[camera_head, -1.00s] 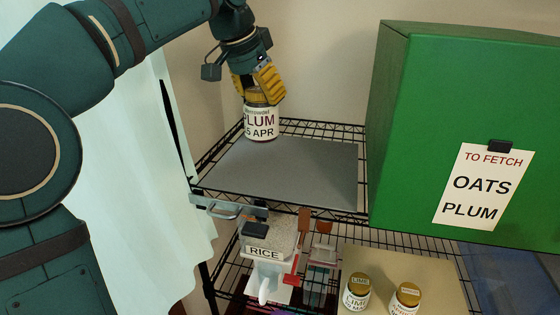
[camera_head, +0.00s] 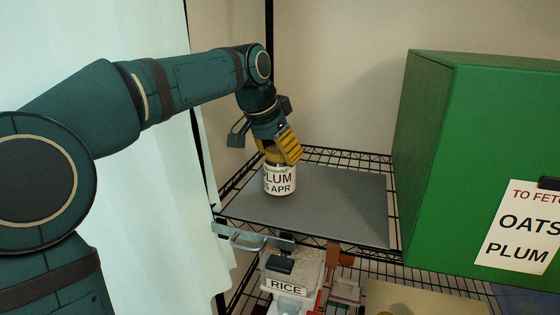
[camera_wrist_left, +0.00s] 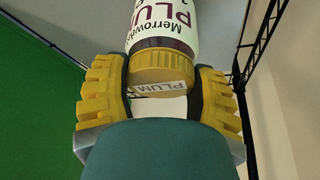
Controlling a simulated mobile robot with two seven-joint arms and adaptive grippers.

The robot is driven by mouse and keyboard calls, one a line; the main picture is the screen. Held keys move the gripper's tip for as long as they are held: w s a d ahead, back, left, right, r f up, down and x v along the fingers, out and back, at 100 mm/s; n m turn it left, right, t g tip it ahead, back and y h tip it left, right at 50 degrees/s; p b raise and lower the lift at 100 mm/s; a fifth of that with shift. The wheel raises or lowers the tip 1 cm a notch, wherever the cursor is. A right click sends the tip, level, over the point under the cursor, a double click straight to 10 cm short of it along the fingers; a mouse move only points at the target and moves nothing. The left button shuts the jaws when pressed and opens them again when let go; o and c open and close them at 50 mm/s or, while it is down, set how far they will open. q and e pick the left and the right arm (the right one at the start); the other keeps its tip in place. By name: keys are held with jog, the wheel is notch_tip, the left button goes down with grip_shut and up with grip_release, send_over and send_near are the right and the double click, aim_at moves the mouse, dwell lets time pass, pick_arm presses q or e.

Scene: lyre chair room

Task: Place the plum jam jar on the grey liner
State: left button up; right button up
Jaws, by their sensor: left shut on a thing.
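The plum jam jar (camera_head: 280,181) is a glass jar with a white PLUM label and a yellow lid. My left gripper (camera_head: 281,153) is shut on its lid from above and holds it about upright. The grey liner (camera_head: 335,205) lies flat on the upper wire shelf, and the jar is over its left rear part. I cannot tell for certain whether the jar's base touches it. In the left wrist view, the yellow fingers sit on both sides of the lid (camera_wrist_left: 160,68), which bears a PLUM tag. My right gripper is not in view.
A large green box (camera_head: 470,150) with a fetch note (camera_head: 522,228) stands right of the liner. A RICE container (camera_head: 290,272) is on the shelf below, under a metal handle (camera_head: 245,238). A pale curtain (camera_head: 150,190) hangs at left. The liner's right part is bare.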

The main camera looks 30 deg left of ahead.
pick_arm(q)
jog(key=shift+f, duration=0.75)
jog(key=shift+f, duration=0.1)
jog(key=o, duration=1.2)
jog(key=shift+f, duration=0.1)
jog(key=shift+o, duration=0.2)
jog(key=shift+r, duration=0.4)
jog(key=p+v, duration=0.1)
jog(key=v, duration=1)
jog(key=shift+s+r, duration=0.2)
jog(key=shift+r, duration=0.05)
